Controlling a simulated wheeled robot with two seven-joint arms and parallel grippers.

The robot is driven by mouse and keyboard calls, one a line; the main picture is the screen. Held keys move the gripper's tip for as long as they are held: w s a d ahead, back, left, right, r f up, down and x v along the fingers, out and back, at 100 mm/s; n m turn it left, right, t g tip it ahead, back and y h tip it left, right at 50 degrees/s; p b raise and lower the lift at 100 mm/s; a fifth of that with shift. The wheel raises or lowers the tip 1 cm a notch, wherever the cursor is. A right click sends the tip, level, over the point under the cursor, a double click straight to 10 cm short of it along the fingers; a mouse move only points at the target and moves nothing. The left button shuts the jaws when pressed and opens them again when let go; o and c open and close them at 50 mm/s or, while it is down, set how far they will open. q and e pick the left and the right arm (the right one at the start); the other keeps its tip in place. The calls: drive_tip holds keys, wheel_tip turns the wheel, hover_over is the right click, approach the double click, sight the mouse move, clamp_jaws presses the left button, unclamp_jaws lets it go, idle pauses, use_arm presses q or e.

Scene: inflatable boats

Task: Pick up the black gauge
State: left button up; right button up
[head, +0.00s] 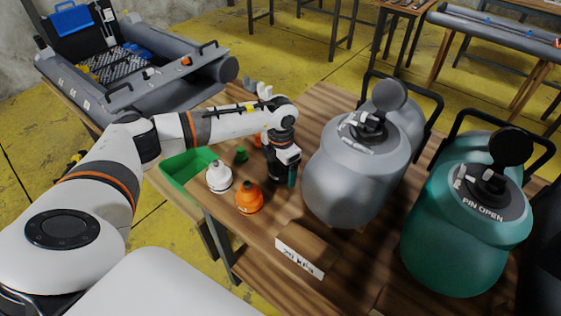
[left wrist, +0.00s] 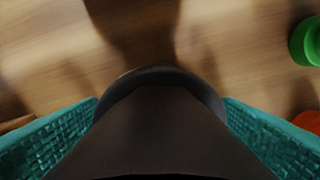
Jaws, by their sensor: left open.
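My left gripper (head: 284,178) points down over the wooden table, left of the grey tank. In the left wrist view its two teal finger pads (left wrist: 161,103) stand apart, one on each side of a dark rounded thing, which looks like the black gauge (left wrist: 160,92). The gauge lies between the open pads; dark gaps and its lower part make contact impossible to tell. In the head view a dark shape shows at the fingers, but gauge and gripper cannot be told apart there. My right gripper is in neither view.
Close by stand a white piece (head: 219,178), an orange piece (head: 249,198) and a small green piece (head: 241,155). A green tray (head: 172,178) is left. A grey tank (head: 350,175) and teal tank (head: 455,245) stand right. A box labelled in kPa (head: 306,246) is in front.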

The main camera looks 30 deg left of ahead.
use_arm(q)
drive_tip(key=shift+c, duration=0.5)
drive_tip(key=c, duration=1)
drive_tip(key=shift+r, duration=0.1)
